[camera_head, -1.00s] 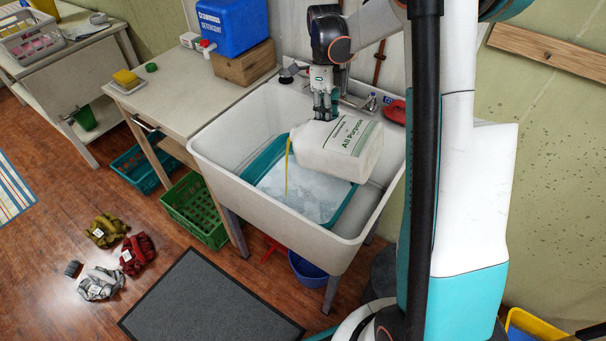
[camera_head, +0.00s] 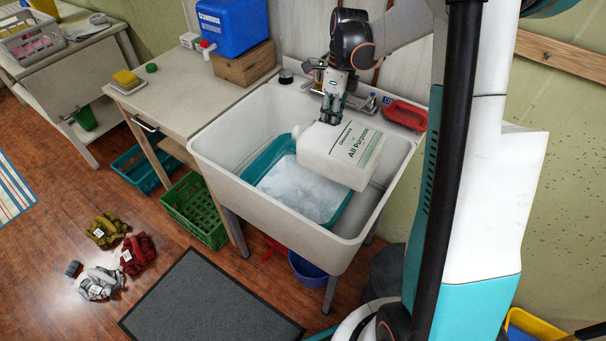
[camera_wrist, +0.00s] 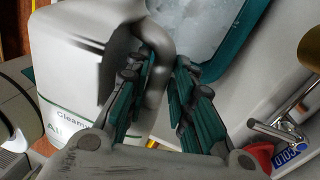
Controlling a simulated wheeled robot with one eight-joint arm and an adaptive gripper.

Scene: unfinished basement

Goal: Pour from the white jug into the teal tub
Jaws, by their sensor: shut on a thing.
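The white jug (camera_head: 342,150), labelled "All Purpose", is held tilted over the right part of the sink, its mouth end to the left. No stream shows at its mouth now. My gripper (camera_head: 332,112) is shut on the jug's handle; the wrist view shows the fingers (camera_wrist: 160,95) around the grey-looking handle beside the white jug body (camera_wrist: 75,70). The teal tub (camera_head: 264,158) sits in the sink, below and left of the jug, with white foamy liquid in it. The jug hides its right back part. A tub corner also shows in the wrist view (camera_wrist: 232,45).
The white sink (camera_head: 270,224) surrounds the tub. A tap (camera_head: 368,101) and a red dish (camera_head: 405,114) are at its back right. A blue detergent container (camera_head: 233,28) stands on a wooden block (camera_head: 244,66) at the back. A counter (camera_head: 185,100) adjoins the left.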

